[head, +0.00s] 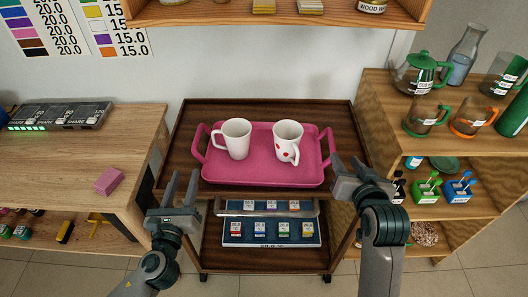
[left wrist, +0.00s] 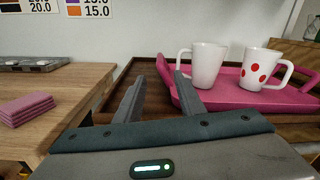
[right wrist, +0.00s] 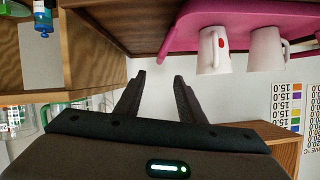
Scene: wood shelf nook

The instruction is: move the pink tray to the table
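The pink tray (head: 262,170) lies on the top of a dark wooden cart (head: 190,181), with an upright handle at each end. A plain white mug (head: 236,140) and a white mug with red dots (head: 287,142) stand upright on it. My left gripper (head: 180,188) is open and empty, in front and to the left of the tray's left handle. My right gripper (head: 350,170) is close to the tray's right handle (head: 326,147); its fingers show apart and empty in the right wrist view (right wrist: 160,85). The tray also shows in the left wrist view (left wrist: 235,93).
A light wooden table (head: 80,150) stands at the left, with a pink sponge (head: 109,181) and dark boxes (head: 60,116) on it; its middle is clear. Shelves (head: 400,130) with jugs and cups stand close at the right. A wall shelf (head: 270,14) hangs above.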

